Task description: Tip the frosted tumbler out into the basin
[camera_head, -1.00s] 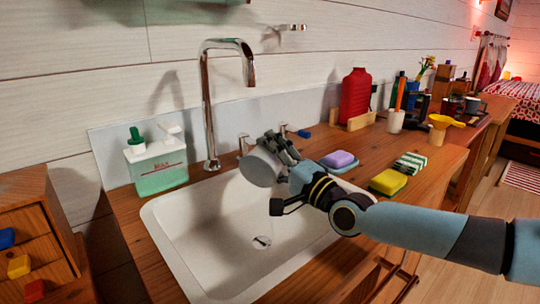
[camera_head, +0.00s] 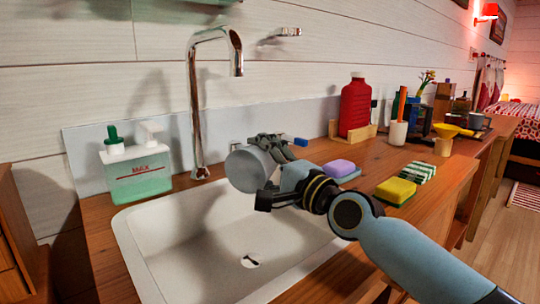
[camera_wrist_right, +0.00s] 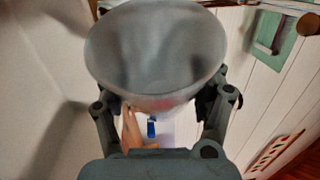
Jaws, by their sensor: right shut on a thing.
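My right gripper (camera_head: 270,172) is shut on the frosted tumbler (camera_head: 247,168), a grey, cloudy cup. The tumbler is tilted well over on its side above the white basin (camera_head: 180,262). In the right wrist view the tumbler (camera_wrist_right: 155,55) fills the upper middle, with gripper fingers on both sides of it. I cannot see any contents or anything falling from it. The basin's floor shows a dark drain (camera_head: 250,261) and looks bare. My left gripper is not in view.
A chrome faucet (camera_head: 194,110) rises behind the basin. A green-and-white soap dispenser (camera_head: 137,172) stands at the left. A purple soap (camera_head: 338,168), a yellow sponge (camera_head: 396,190) and a red bottle (camera_head: 355,105) stand on the wooden counter at the right.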

